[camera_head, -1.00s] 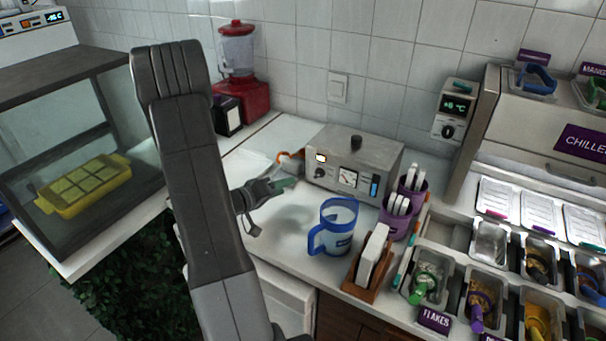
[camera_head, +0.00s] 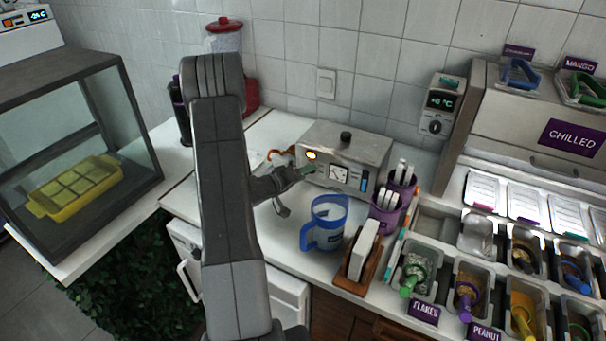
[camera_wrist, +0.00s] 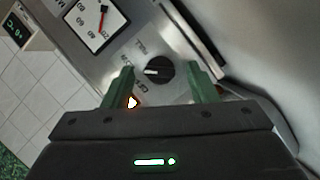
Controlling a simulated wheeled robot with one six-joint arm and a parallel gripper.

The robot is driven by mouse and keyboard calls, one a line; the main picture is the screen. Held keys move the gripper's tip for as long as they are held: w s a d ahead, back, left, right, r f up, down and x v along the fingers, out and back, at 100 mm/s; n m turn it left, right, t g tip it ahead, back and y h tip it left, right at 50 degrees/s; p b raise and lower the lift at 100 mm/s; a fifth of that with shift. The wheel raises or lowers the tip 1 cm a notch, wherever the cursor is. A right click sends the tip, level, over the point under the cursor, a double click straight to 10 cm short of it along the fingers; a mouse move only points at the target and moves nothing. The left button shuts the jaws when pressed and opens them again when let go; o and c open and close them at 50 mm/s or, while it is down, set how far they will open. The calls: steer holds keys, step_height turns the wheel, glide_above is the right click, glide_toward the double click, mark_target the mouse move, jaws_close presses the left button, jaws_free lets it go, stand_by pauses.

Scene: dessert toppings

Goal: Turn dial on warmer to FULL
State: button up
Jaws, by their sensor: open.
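The warmer (camera_head: 358,150) is a grey metal box on the counter, with a knob on top, a gauge and a lit orange lamp (camera_head: 311,155) on its front. In the wrist view its round black dial (camera_wrist: 160,71) has a white pointer aimed left in the picture; markings around it are partly hidden and rotated, one looking like FULL. My gripper (camera_wrist: 160,78) is open, its green fingers on either side of the dial; I cannot tell if they touch it. In the head view my gripper (camera_head: 310,170) is at the warmer's front and hides the dial.
A blue measuring jug (camera_head: 325,222) stands close in front of the warmer. Purple cups (camera_head: 386,217) with white sticks and a wooden holder (camera_head: 360,263) are to its right. A topping station (camera_head: 510,220) fills the right side; a glass case (camera_head: 75,150) stands left.

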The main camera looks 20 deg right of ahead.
steer(key=c, duration=1)
steer(key=shift+o, duration=0.2)
steer(key=shift+m, duration=0.3)
steer(key=m+t+y+b, duration=0.1)
steer(key=m+y+b, duration=0.1)
steer(key=m, duration=0.1)
steer(key=shift+s+d, duration=0.15)
steer(key=m+t+y+b, duration=0.1)
steer(key=m+b, duration=0.1)
steer(key=b, duration=0.1)
steer(key=shift+s+m, duration=0.1)
steer(key=shift+m, duration=0.2)
steer(key=shift+d+r+m+t+y+b, duration=0.1)
steer(key=shift+m+t+y+b, duration=0.5)
steer(key=shift+b, duration=0.55)
steer(key=shift+r, duration=0.1)
steer(key=o, duration=1)
steer(key=shift+c, duration=0.2)
